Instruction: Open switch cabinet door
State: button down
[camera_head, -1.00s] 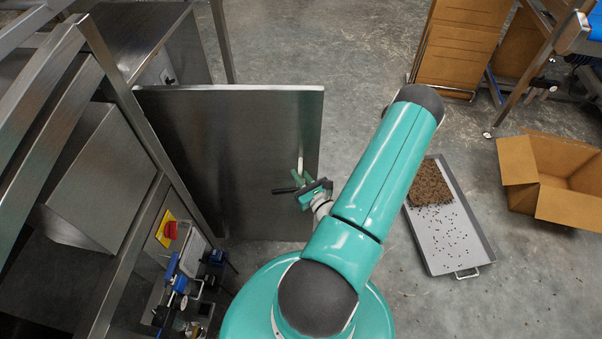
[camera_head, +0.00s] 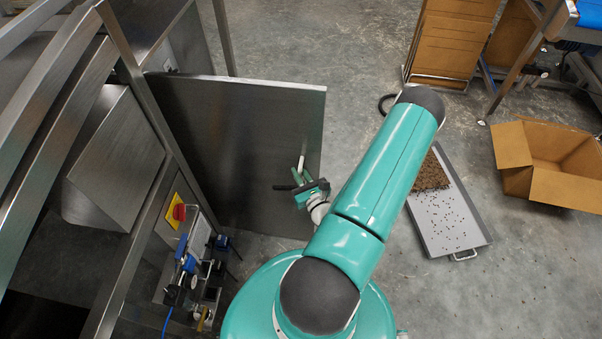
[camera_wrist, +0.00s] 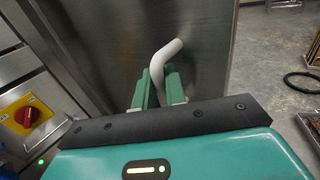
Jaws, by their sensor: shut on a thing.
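The switch cabinet door (camera_head: 240,130) is a brushed steel panel, swung out from the cabinet frame at the left. It also fills the upper middle of the wrist view (camera_wrist: 205,70). A pale bent handle (camera_wrist: 162,62) stands out from its face near the free edge; in the head view its upper part (camera_head: 302,160) shows above my gripper. My gripper (camera_wrist: 160,88) is shut on the handle, with a green finger on each side of it. My gripper (camera_head: 303,180) also shows in the head view at the door's right side. The handle's lower part is hidden.
The cabinet frame (camera_head: 135,95) stands at the left, with a red and yellow switch (camera_head: 177,212) and blue fittings below. A grey tray (camera_head: 440,228) with a brown block and dark bits lies right. A cardboard box (camera_head: 560,180) is farther right. Floor beyond the door is clear.

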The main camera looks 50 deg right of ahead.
jog(key=shift+a, duration=0.25)
dwell(0.4)
jog(key=c, duration=1.5)
grip_release()
jog(key=shift+c, duration=0.2)
jog(key=shift+s, duration=0.1)
